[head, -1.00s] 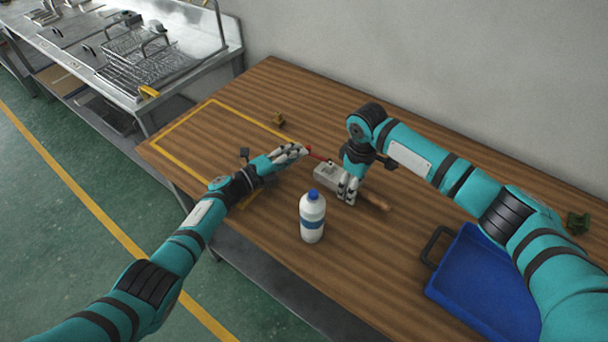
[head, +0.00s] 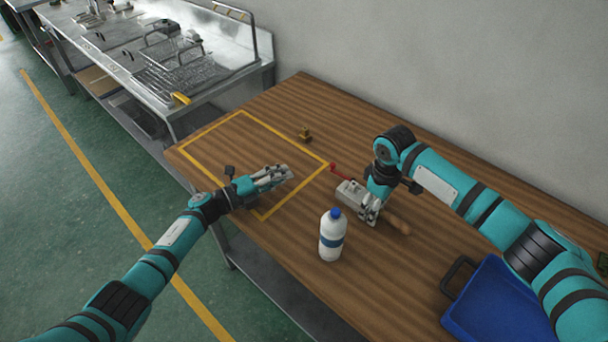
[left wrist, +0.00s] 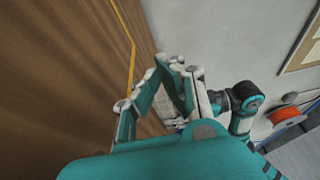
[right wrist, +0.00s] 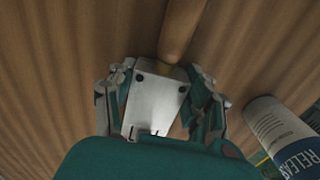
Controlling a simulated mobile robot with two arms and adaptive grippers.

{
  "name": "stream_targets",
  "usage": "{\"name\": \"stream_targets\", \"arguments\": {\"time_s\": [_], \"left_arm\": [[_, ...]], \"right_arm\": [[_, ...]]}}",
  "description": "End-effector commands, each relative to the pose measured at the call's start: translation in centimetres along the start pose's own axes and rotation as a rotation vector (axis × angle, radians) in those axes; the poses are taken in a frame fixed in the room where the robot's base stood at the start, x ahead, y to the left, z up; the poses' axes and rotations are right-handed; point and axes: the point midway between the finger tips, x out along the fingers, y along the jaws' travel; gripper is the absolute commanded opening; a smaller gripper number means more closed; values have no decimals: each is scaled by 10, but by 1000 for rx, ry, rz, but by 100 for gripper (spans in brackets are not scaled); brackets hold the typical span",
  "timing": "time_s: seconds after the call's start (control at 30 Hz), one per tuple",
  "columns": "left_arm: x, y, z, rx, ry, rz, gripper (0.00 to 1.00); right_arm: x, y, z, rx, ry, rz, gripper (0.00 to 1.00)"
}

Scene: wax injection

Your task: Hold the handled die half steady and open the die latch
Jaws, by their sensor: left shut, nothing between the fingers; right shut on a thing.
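The die (head: 351,191) is a grey metal block lying on the wooden table, with a wooden handle (head: 399,224) toward the front right. A red latch lever (head: 338,170) sticks out from its far left end. My right gripper (head: 371,217) is shut on the handled die half; in the right wrist view its fingers flank the metal block (right wrist: 155,95) with the handle (right wrist: 182,30) beyond. My left gripper (head: 289,173) is shut and empty, over the yellow-outlined area, to the left of the lever and apart from it. In the left wrist view its fingers (left wrist: 170,62) hide much beyond them.
A white bottle with a blue cap (head: 331,238) stands in front of the die. A blue tray (head: 490,300) is at the right front. A small brass-coloured part (head: 305,134) sits behind the yellow outline (head: 217,127). The outlined area is otherwise mostly clear.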

Motion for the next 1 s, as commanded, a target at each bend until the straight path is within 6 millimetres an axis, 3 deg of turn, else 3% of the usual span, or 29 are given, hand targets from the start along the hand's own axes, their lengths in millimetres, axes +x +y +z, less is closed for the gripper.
{"name": "stream_targets", "arguments": {"time_s": [0.2,0.5,0.8,1.0], "left_arm": [[-21,0,15,1,-1,0,0],[-24,0,17,1,0,-1,0],[-21,-2,17,20,-10,0,0],[0,-26,20,221,-110,10,0]], "right_arm": [[0,0,0,1,1,1,0],[0,0,0,1,1,1,0],[-1,1,0,1,1,1,0],[-1,1,0,1,1,1,0]]}}
